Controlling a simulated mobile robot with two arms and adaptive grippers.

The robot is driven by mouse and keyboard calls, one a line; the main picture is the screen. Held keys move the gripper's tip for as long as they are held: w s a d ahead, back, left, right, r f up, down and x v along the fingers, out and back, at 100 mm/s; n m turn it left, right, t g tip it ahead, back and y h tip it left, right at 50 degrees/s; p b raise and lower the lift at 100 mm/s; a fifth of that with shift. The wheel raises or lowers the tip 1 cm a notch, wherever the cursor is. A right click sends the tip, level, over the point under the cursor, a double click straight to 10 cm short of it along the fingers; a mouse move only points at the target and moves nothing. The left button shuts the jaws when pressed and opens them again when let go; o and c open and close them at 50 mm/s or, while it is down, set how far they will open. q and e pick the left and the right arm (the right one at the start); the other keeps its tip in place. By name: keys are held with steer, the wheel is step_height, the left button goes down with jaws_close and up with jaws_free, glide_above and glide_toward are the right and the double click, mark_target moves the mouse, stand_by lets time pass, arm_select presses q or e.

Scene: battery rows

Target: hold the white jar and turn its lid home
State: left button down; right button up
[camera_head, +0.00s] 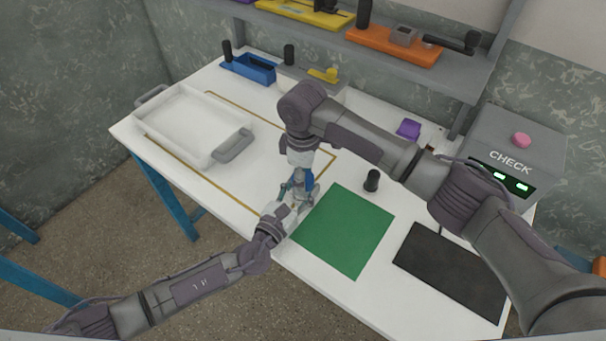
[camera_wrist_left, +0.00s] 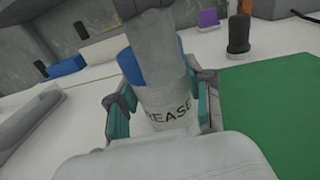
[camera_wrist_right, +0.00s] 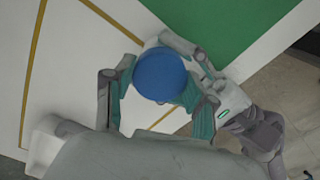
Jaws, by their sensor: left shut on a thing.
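The white jar (camera_wrist_left: 160,122) stands upright with dark lettering ending in "EASE" on its side. My left gripper (camera_wrist_left: 163,108) is shut on the jar's body, one finger on each side; in the head view it (camera_head: 287,207) is at the green mat's left corner. The blue lid (camera_wrist_right: 160,75) sits at the top of the jar; whether it is seated cannot be seen. My right gripper (camera_wrist_right: 159,88) points down from above with a finger on either side of the lid. Its fingertips are close to the lid's rim; contact cannot be told. The right gripper partly hides the lid in the left wrist view.
A green mat (camera_head: 345,230) and a dark pad (camera_head: 450,270) lie right of the jar. A black cylinder (camera_head: 372,181) stands behind the mat. A white tray (camera_head: 185,112) is at the left. The CHECK box (camera_head: 520,150) stands at the right, the shelf along the back.

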steer(key=c, duration=0.3)
steer(key=o, duration=1.4)
steer(key=shift+c, duration=0.2)
steer(key=shift+r, duration=0.1)
step_height(320, 180, up, 12)
arm_select(q)
steer(key=shift+c, duration=1.8)
jaws_free()
